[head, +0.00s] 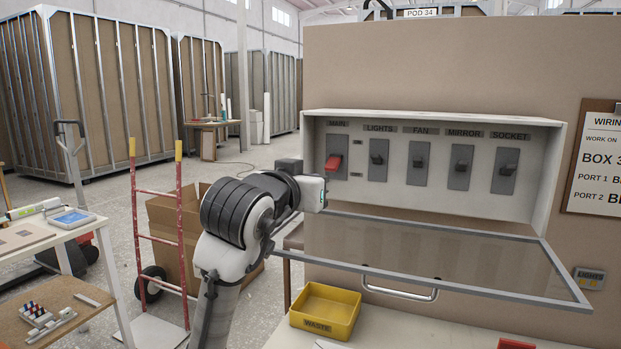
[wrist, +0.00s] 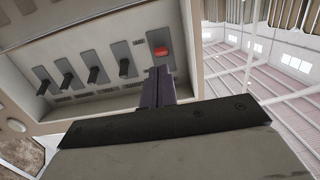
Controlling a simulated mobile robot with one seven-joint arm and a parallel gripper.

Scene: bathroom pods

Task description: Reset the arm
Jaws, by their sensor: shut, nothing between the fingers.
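My arm (head: 240,215) reaches up in front of the left end of an open switch box (head: 552,165). My gripper (wrist: 159,74) shows in the wrist view with its two dark fingers together, shut and empty. In that view the fingertips point toward the red MAIN switch (wrist: 160,52) and look apart from it. In the head view the red MAIN switch (head: 333,164) is clear of the arm, and the fingers cannot be made out there. Dark LIGHTS (head: 377,160), FAN (head: 419,162), MIRROR (head: 460,167) and SOCKET (head: 506,169) switches sit to its right.
The box's clear framed lid (head: 430,256) hangs open below, with a handle (head: 399,289), close to my arm. A yellow WASTE bin (head: 325,311) stands on the bench under it. A red hand truck (head: 160,235) and a cardboard box (head: 175,229) stand left of the arm.

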